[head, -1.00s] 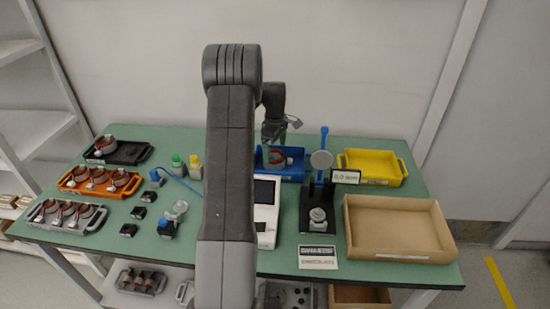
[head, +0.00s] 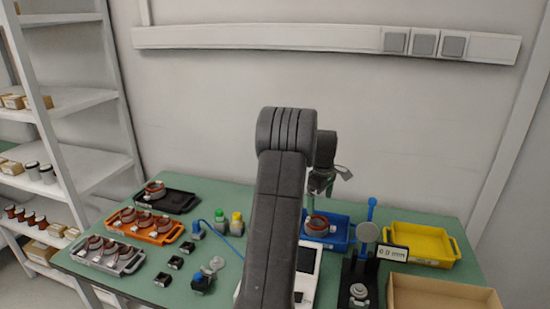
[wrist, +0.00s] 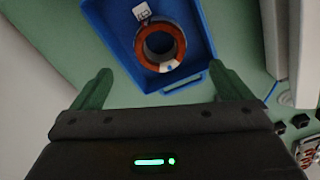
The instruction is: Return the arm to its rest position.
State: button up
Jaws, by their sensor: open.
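My gripper (wrist: 161,88) is open, with its two green fingers spread apart and nothing between them in the wrist view. In the head view my gripper (head: 320,185) hangs above the blue tray (head: 340,240), partly behind my arm. A copper-wound stator (wrist: 160,45) with a white tag lies in the blue tray (wrist: 205,50), ahead of the fingertips and apart from them. The stator also shows in the head view (head: 318,225).
Black (head: 180,205), orange (head: 165,235) and grey (head: 125,265) trays with stators are on the left of the green table. A measuring stand (head: 362,270), a yellow tray (head: 420,245) and a cardboard box (head: 440,293) are on the right. A wall rail (head: 300,37) runs behind.

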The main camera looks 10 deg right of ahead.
aim_at(319, 217)
jog(key=shift+f+p, duration=0.3)
jog(key=shift+f, duration=3.5)
